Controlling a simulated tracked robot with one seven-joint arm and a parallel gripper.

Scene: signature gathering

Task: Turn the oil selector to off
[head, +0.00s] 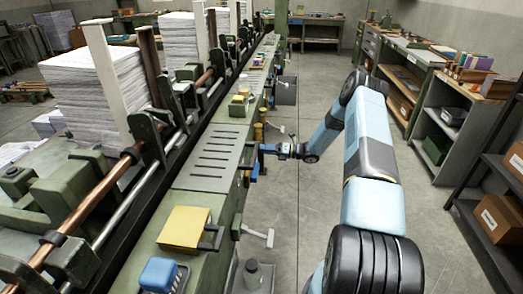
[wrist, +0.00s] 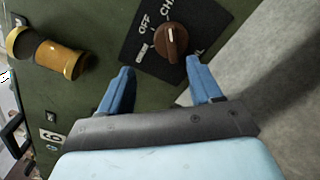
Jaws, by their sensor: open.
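The oil selector is a round brown knob (wrist: 171,41) on a black plate (wrist: 130,42) fixed to the green machine side. The plate reads "OFF" at upper left of the knob and a label starting "CH" at the top, cut by the frame edge; other lettering is partly hidden or too small. A pale mark on the knob points up, closer to "CH" than to "OFF". My gripper (wrist: 160,66) is open, its two blue fingers apart just below the knob in the wrist view, not closed on it. In the head view my gripper (head: 262,150) is at the machine's side; the knob cannot be made out.
Yellow cylindrical fittings (wrist: 60,58) stick out left of the plate. A slotted grey plate (head: 212,155) tops the machine, with a yellow pad (head: 184,227) nearer. Paper stacks (head: 97,95) stand at left and shelves (head: 445,120) at right. The floor between (head: 310,220) is largely clear.

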